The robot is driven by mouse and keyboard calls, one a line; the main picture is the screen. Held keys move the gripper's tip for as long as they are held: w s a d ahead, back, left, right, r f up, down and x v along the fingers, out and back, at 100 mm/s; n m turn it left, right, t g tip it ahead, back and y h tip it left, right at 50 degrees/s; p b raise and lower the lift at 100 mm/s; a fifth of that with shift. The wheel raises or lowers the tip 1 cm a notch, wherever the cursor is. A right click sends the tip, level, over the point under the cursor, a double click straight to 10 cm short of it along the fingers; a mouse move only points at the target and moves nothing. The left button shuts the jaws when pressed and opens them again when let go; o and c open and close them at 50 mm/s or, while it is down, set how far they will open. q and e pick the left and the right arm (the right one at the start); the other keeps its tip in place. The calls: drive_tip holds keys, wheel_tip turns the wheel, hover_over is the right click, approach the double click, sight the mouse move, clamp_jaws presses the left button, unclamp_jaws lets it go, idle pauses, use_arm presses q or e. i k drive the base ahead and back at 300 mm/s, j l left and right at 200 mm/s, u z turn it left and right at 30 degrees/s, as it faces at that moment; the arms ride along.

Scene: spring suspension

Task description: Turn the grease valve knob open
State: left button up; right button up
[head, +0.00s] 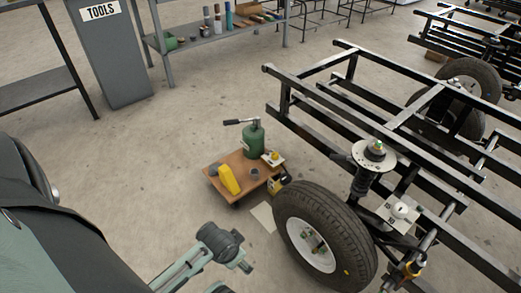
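A green grease canister (253,141) with a black lever handle stands on a low wooden cart (222,164). Beside it on the cart is a small pale plate with a yellow knob (273,156). A white block with a round white knob (400,211) sits on the chassis behind the wheel. I cannot tell which of these knobs is the grease valve's, or how far it is turned. My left gripper (238,262) shows at the bottom, low and in front of the cart, apart from it; its fingers are not clear. My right gripper is not in view.
A black chassis frame (310,82) with a large tyre (322,205) and a strut fills the right side. A yellow object (229,179) lies on the cart. A grey tool cabinet (108,55) and a shelf (205,41) stand behind. The floor left of the cart is clear.

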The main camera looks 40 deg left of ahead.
sight(275, 155)
drive_tip(key=u, duration=2.85)
drive_tip(key=i+j, duration=0.15)
drive_tip(key=i, duration=0.5)
drive_tip(key=i+j+u, duration=0.1)
drive_tip(key=i, duration=0.6)
drive_tip(key=i+z, duration=0.25)
drive_tip(key=i, duration=0.55)
drive_tip(key=i+j+z, duration=0.1)
drive_tip(key=i+z, duration=0.15)
drive_tip(key=i, duration=0.55)
drive_tip(key=i+z, duration=0.75)
drive_tip(key=i+j+z, duration=0.25)
drive_tip(key=i+z, duration=0.15)
drive_tip(key=i, duration=0.15)
drive_tip(key=i+l+z, duration=0.2)
drive_tip(key=i+z, duration=0.25)
drive_tip(key=i+l+z, duration=0.1)
drive_tip(key=i+z, duration=0.15)
drive_tip(key=z, duration=0.2)
drive_tip(key=i+z, duration=0.45)
drive_tip(key=i+j+z, duration=0.1)
drive_tip(key=i+z, duration=0.2)
drive_tip(key=i, duration=1.3)
